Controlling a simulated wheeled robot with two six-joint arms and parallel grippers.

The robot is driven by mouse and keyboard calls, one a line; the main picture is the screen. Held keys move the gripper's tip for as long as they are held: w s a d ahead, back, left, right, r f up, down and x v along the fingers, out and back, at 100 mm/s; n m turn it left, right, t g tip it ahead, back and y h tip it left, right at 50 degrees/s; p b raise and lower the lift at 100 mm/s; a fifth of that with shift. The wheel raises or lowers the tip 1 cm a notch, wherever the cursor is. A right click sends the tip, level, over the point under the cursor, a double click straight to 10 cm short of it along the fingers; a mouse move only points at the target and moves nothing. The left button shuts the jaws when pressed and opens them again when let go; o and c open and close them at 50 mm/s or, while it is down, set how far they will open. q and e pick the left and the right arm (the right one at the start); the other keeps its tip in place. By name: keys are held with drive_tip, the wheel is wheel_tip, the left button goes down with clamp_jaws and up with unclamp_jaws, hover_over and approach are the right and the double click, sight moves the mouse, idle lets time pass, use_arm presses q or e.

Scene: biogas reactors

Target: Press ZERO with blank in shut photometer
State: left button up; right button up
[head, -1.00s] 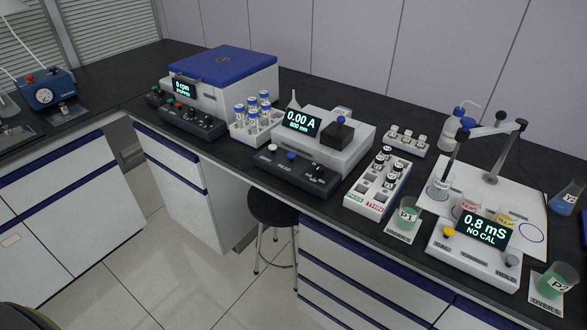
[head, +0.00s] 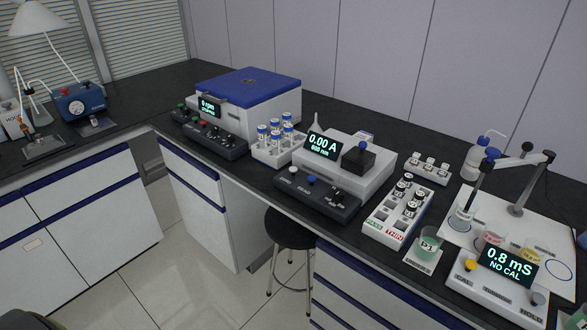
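The photometer (head: 365,190) is a white box in the middle of the bench. Its display (head: 324,146) reads 0.00 A, 600 nm. A black sample cover with a dark blue knob (head: 358,160) sits on its top and looks shut; what is inside is hidden. In front lies its dark control panel (head: 316,196) with a white button (head: 293,170), a blue button (head: 311,179) and a black knob at the right. The button labels are too small to read.
A blue-lidded centrifuge (head: 247,95) and a rack of blue-capped tubes (head: 273,150) stand left of the photometer. Right are a PASS/THIN vial rack (head: 376,228), beaker P1 (head: 428,244) and a conductivity meter (head: 490,290) with a probe arm. A stool (head: 288,229) stands below the bench.

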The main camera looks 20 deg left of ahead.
use_arm(q)
clamp_jaws()
idle(1.5)
